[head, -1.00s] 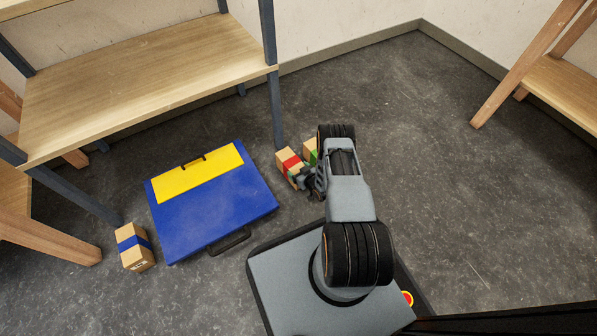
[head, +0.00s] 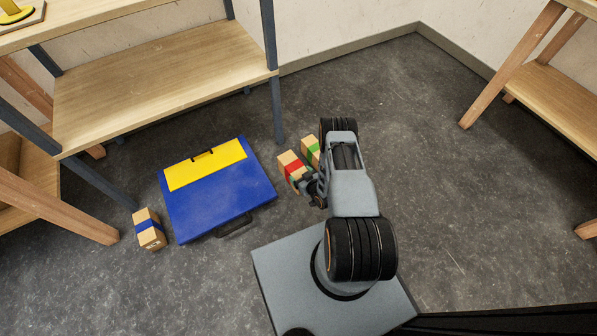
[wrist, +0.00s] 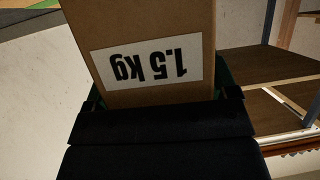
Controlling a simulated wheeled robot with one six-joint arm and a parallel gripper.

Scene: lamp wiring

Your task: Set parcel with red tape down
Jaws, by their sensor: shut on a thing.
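The parcel with red tape (head: 289,163) is a brown box with a red band, in the middle of the head view. My gripper (head: 308,184) is shut on its near end. In the wrist view the parcel (wrist: 150,25) fills the top middle between the dark jaws (wrist: 160,95) and shows a white "1.5 kg" label upside down. The red band is out of sight there. I cannot tell whether the parcel's underside touches the floor.
A parcel with green tape (head: 311,148) stands close behind, partly hidden by my arm. A blue and yellow case (head: 215,200) lies on the floor to the left, with a blue-taped parcel (head: 149,229) beyond it. A shelf (head: 160,80) stands behind. Floor at right is clear.

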